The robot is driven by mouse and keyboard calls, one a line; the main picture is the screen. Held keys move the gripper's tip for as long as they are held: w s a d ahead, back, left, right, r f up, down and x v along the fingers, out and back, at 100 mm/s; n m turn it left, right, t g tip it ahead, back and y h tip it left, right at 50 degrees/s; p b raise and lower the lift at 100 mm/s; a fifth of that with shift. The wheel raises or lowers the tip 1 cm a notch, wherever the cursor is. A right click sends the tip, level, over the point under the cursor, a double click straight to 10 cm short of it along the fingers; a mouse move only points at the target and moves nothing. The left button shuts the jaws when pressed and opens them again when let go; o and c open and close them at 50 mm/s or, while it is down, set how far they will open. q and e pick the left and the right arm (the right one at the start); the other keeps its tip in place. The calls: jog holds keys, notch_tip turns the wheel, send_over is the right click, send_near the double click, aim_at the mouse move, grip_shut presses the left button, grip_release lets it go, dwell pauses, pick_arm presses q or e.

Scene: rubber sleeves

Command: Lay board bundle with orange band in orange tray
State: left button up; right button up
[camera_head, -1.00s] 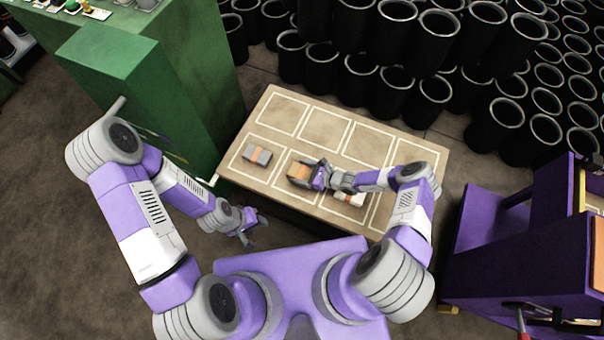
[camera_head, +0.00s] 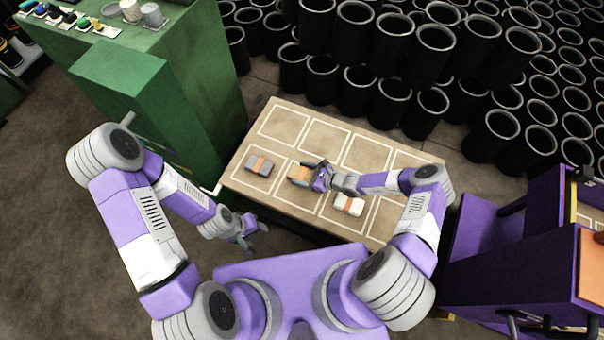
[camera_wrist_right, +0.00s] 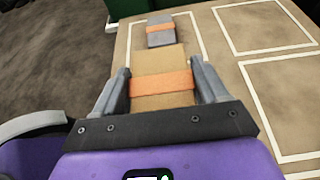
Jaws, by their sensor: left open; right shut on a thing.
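The tan board bundle with an orange band (camera_head: 298,173) is over the low table (camera_head: 241,184), and I cannot tell whether it touches the top. My right gripper (camera_head: 308,174) is shut on it. In the right wrist view the fingers (camera_wrist_right: 162,82) stand either side of the orange band, with bare tan board (camera_wrist_right: 160,62) beyond. My left gripper (camera_head: 257,238) is open and empty, off the table's front left edge. An orange surface (camera_head: 592,268), possibly the orange tray, shows at the right edge on a purple cart, partly cut off.
A grey bundle with an orange band (camera_head: 260,164) lies left of the held one; a white one with an orange band (camera_head: 349,204) lies to its right. A green cabinet (camera_head: 165,105) stands left, the purple cart (camera_head: 482,225) right, and several black bins (camera_head: 430,55) behind.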

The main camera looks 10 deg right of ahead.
jog(key=shift+r, duration=0.8)
jog(key=w+d+r, duration=0.1)
jog(key=d+r, duration=0.3)
jog(key=r, duration=0.4)
jog(key=w+d+r, duration=0.1)
jog(key=d+r, duration=0.2)
jog(key=r, duration=0.4)
jog(key=s+r, duration=0.3)
jog(key=r, duration=0.4)
jog(key=s+d+r, duration=0.1)
jog(key=s+r, duration=0.1)
jog(key=r, duration=0.5)
jog(key=shift+s+d+r, duration=0.2)
jog(key=shift+s+d, duration=0.05)
jog(key=shift+s, duration=0.15)
